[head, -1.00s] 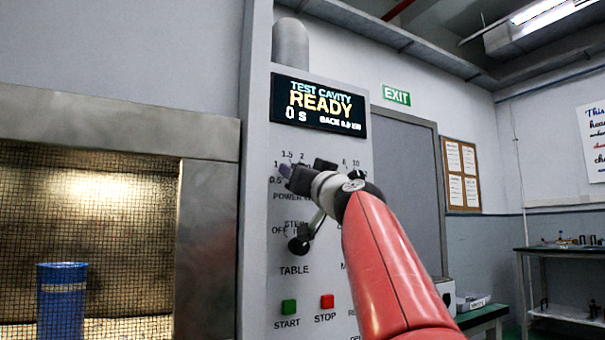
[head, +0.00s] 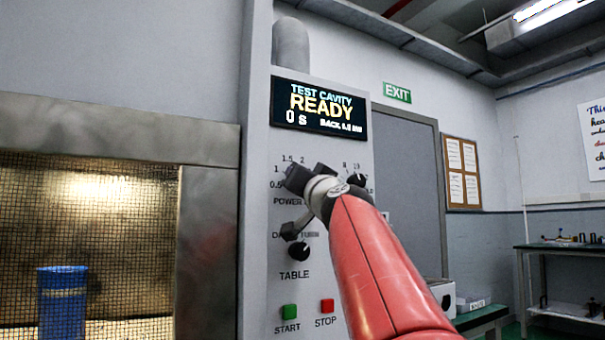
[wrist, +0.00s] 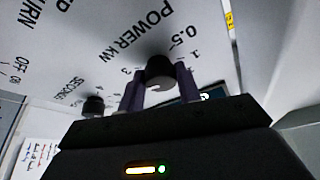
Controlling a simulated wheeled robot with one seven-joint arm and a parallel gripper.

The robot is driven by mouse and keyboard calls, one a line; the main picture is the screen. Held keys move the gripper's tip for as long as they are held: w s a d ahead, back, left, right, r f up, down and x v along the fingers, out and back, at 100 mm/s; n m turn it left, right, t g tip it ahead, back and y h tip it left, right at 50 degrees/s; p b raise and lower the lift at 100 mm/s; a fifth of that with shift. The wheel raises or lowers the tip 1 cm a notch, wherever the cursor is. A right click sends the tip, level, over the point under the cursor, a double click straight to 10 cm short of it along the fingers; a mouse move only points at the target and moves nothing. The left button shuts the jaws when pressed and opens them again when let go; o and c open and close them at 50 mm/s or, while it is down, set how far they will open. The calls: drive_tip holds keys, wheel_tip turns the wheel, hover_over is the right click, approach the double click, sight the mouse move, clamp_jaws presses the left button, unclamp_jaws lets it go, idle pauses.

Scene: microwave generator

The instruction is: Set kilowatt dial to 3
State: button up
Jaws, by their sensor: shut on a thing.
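The black kilowatt dial (wrist: 160,70) sits on the pale panel by the "POWER KW" lettering, with 0.5, 1 and other scale numbers around it in the wrist view. My gripper (wrist: 160,84) is shut on this dial, one finger on each side. In the head view my gripper (head: 298,180) covers the dial, with 0.5, 1, 1.5 and 2 showing around it. The dial's pointer cannot be read clearly.
The table knob (head: 299,252) is just below my wrist. Another knob (head: 357,180) is right of my gripper and shows in the wrist view (wrist: 93,105). Green start (head: 289,311) and red stop (head: 327,306) buttons are lower. The display (head: 320,105) reads READY, 0 s.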

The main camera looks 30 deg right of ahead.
drive_tip(key=m+h+p, duration=0.1)
drive_tip(key=m+p, duration=0.1)
drive_tip(key=m, duration=0.1)
drive_tip(key=shift+a+r+g+p, duration=0.1)
drive_tip(key=shift+r+g+p, duration=0.05)
drive_tip(key=shift+g+p, duration=0.25)
drive_tip(key=shift+m+h, duration=0.3)
drive_tip(key=shift+m, duration=0.1)
drive_tip(key=o, duration=1)
drive_tip(key=shift+s, duration=0.1)
drive_tip(key=b+v, duration=0.3)
drive_tip(key=v, duration=0.4)
drive_tip(key=shift+s+f, duration=0.2)
drive_tip(key=shift+s, duration=0.15)
